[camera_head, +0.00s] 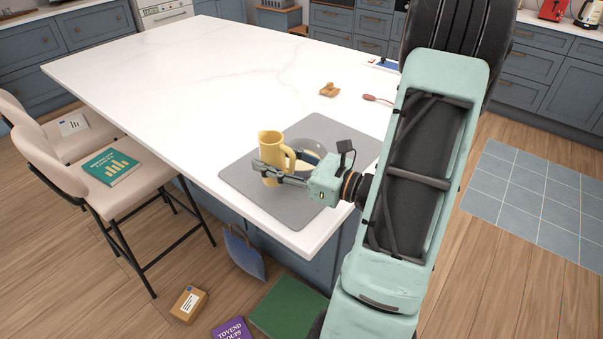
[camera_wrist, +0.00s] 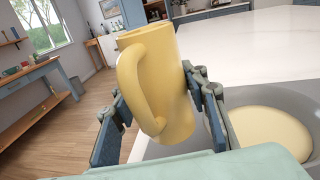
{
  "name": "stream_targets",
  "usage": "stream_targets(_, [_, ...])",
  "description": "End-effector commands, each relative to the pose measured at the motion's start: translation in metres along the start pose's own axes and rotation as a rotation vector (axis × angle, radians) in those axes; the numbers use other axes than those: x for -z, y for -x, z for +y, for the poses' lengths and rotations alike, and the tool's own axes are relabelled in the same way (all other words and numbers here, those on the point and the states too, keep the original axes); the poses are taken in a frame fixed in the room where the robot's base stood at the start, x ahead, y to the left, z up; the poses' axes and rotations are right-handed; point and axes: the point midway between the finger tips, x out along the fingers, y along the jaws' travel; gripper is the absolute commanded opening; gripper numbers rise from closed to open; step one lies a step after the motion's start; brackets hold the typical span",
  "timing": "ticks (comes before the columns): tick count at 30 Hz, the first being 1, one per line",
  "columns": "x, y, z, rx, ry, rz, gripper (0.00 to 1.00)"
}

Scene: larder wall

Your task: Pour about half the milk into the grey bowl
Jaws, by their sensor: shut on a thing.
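A yellow jug (camera_head: 269,151) with a handle is held over the grey mat (camera_head: 243,187) near the counter's front corner. My gripper (camera_head: 267,172) is shut on the jug's body. In the wrist view the jug (camera_wrist: 165,75) stands between the two fingers, roughly upright with a slight lean, its handle towards the camera. The inside of the jug is hidden. The grey bowl (camera_head: 318,150) is on the mat, just right of and behind the jug, partly covered by the jug and gripper. Pale cream-coloured milk (camera_wrist: 268,137) shows in the bowl. No stream is visible.
A small wooden item (camera_head: 329,90) and a reddish utensil (camera_head: 377,99) lie farther back on the white counter (camera_head: 190,75).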

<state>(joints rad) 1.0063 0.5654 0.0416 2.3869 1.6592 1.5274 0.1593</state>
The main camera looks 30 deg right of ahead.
Motion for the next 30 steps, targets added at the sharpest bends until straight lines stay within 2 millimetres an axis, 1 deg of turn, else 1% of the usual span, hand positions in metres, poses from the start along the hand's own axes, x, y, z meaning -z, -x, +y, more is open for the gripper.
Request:
stream_targets(1, [0.008, 0.003, 0.000, 0.001, 0.004, 0.000, 0.00])
stream_targets(18, [0.031, 0.037, 0.006, 0.007, -0.003, 0.004, 0.00])
stream_targets(24, [0.035, 0.048, 0.010, 0.011, -0.009, 0.001, 0.00])
stream_targets(30, [0.035, 0.053, 0.013, 0.013, -0.013, -0.001, 0.00])
